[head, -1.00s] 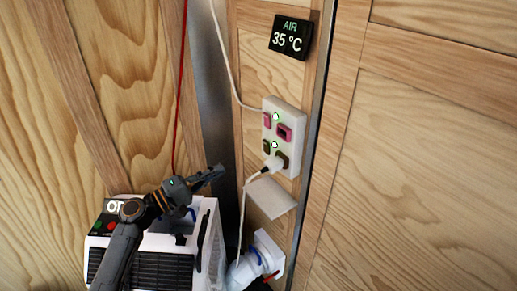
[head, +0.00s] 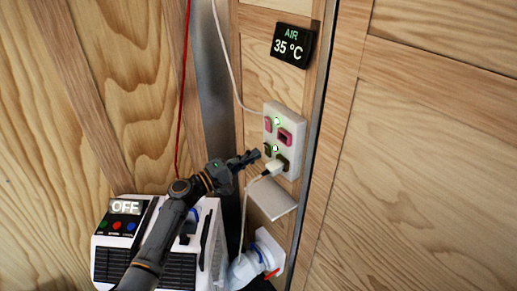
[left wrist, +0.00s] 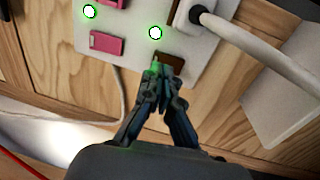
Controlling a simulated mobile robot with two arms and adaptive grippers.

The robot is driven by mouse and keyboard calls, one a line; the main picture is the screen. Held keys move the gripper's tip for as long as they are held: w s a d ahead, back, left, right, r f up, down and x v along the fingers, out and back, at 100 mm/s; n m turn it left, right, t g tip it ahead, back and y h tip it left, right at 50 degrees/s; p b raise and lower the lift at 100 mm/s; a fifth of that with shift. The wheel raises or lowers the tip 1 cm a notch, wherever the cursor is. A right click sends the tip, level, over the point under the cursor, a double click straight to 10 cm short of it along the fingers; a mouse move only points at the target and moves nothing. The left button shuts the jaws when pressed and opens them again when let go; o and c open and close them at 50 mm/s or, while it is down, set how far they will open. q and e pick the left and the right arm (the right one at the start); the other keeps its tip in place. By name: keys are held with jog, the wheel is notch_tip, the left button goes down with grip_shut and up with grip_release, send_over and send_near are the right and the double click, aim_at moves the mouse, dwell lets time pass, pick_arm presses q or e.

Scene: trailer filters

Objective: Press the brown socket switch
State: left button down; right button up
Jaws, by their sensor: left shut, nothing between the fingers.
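The white socket panel (head: 296,120) is on the wooden wall, with a pink switch and socket above and a brown pair below. The brown switch (head: 267,149) is at its lower left; in the left wrist view the brown switch (left wrist: 171,60) shows just beyond my fingertips, partly hidden by them. My left gripper (head: 254,156) is shut and empty, pointing at the brown switch. In the left wrist view my left gripper (left wrist: 165,76) is very close to the switch; I cannot tell whether they touch. My right gripper is not in view.
A white plug (head: 273,167) sits in the brown socket, its cable hanging close to my gripper. A white box unit (head: 208,212) with an "OFF" display stands below my arm. A white flap (head: 271,199) juts out below the panel. An "AIR 35 °C" display (head: 292,40) hangs above.

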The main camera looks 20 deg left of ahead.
aim_at(266, 146)
pick_arm(q)
jog(key=shift+x, duration=1.3)
jog(key=shift+w+d+r+p, duration=0.15)
jog(key=shift+r+p, duration=0.25)
jog(key=shift+p, duration=0.55)
jog(key=shift+f, duration=0.3)
jog(key=shift+b, duration=0.3)
